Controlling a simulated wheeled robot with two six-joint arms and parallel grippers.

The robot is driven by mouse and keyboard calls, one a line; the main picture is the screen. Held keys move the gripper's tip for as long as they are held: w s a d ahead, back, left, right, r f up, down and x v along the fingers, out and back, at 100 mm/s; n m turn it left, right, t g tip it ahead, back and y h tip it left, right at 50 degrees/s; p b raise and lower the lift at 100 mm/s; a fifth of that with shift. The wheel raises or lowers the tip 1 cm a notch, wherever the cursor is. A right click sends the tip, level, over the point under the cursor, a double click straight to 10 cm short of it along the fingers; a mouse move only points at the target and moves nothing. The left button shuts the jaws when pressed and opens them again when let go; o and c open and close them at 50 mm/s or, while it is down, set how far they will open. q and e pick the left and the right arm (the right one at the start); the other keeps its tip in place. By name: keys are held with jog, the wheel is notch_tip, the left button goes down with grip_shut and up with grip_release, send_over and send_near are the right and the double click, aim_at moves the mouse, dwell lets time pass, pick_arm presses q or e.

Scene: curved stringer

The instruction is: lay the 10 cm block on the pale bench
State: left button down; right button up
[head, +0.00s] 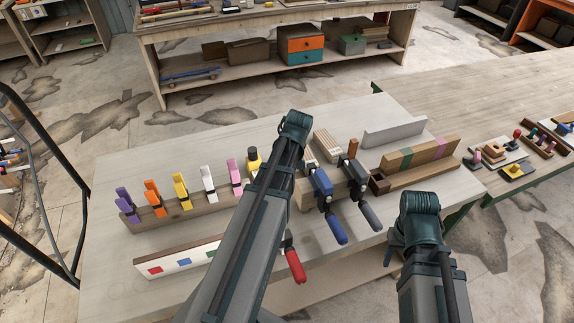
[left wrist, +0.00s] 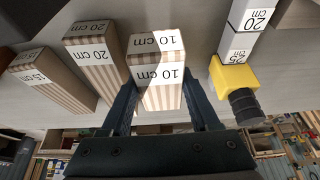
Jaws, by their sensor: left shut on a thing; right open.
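The 10 cm block (left wrist: 156,45) is striped wood with white "10 cm" labels. In the left wrist view my left gripper (left wrist: 162,104) is shut on it, one dark finger on each side. Whether the block touches the surface below cannot be told. In the head view my left arm's end (head: 294,126) is over the middle of the pale bench (head: 125,275), and its jaws and the held block are hidden. My right gripper (head: 415,232) is empty at the bench's right edge; its fingers are mostly hidden from above.
A 20 cm block (left wrist: 94,55) and a 15 cm block (left wrist: 50,78) stand beside the held one. A yellow and black object (left wrist: 235,82) is on the other side. Clamps with blue handles (head: 322,182) and a rack of colored clamps (head: 180,190) are on the bench.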

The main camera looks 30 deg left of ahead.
pick_arm(q)
jog(key=shift+f+b, duration=1.75)
jog(key=shift+f, duration=0.2)
jog(key=shift+c, duration=2.1)
grip_release()
jog(key=shift+r, duration=0.2)
jog(key=p+v, duration=1.1)
jog(key=v, duration=0.1)
jog(key=shift+s, duration=0.15)
